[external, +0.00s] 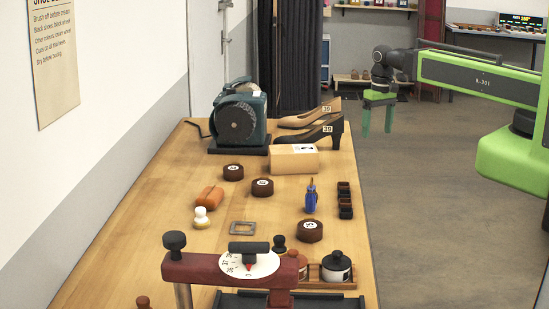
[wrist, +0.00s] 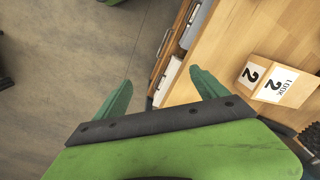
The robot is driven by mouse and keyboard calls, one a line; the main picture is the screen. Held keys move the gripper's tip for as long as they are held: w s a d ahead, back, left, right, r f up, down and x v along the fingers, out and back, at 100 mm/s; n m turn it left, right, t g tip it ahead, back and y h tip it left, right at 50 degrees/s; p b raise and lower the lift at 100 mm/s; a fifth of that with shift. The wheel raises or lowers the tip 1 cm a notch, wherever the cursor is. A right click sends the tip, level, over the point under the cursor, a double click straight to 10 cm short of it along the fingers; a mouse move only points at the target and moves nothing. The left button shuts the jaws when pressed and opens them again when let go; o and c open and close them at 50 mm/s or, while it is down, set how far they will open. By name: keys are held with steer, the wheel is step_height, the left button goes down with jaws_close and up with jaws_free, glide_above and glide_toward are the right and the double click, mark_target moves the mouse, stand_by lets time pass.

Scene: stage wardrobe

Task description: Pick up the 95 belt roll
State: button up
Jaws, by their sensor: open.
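Three dark brown belt rolls lie flat on the wooden table in the external view: a back roll (external: 233,172), a middle roll (external: 262,187) and a front roll (external: 309,231). Each has a pale round label on top. The labels are too small to read surely, so I cannot tell which roll is the 95. My gripper (external: 378,118) is open and empty, beyond the table's right edge and far from the rolls. In the wrist view my gripper (wrist: 160,85) has its green fingers apart with nothing between them. No roll shows there.
A blue item (external: 310,198) and small dark blocks (external: 345,200) are near the rolls. A labelled box (wrist: 280,82) shows in the wrist view.

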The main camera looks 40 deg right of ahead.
steer(key=w+a+r+m+y+p, duration=0.25)
steer(key=w+a+m, duration=0.8)
steer(key=a, duration=0.55)
steer(key=m+t+y+p, duration=0.1)
steer(key=m+y, duration=0.1)
steer(key=m, duration=0.7)
glide_toward(235, 167)
steer(key=shift+h, duration=0.35)
steer(key=b+x, duration=0.1)
steer(key=b, duration=0.2)
steer(key=b+x, duration=0.2)
steer(key=b, duration=0.2)
steer(key=b+x, duration=0.2)
steer(key=b, duration=0.1)
steer(key=shift+s+a, duration=0.2)
steer(key=shift+a+b, duration=0.1)
steer(key=shift+b, duration=0.2)
steer(key=shift+r, duration=0.1)
steer(key=b+x, duration=0.4)
steer(key=x, duration=0.1)
steer(key=shift+w+b, duration=0.2)
steer(key=shift+b, duration=0.2)
steer(key=c, duration=1.6)
